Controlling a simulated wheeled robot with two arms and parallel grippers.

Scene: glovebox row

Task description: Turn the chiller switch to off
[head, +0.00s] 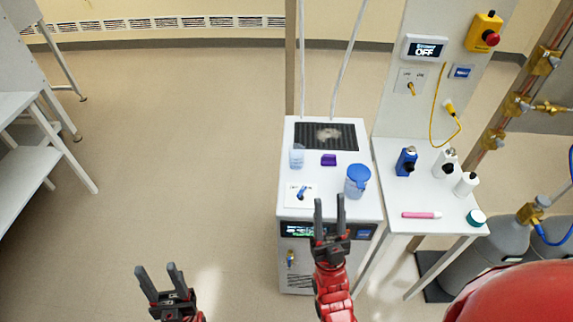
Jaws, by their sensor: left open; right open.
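The chiller (336,275) is a white box with a dark grille on top and a lit front display (302,230) whose text is too small to read. Its switch (301,192) is a blue lever on a white plate at the front left of the top; its marks are too small to read. My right gripper (329,198) is open and empty over the front of the chiller, just right of the switch and apart from it in the picture. My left gripper (157,268) is open and empty over the floor, left of the chiller.
The side table (440,218) holds bottles and a pink marker (421,215). A panel above shows "OFF" (425,50).

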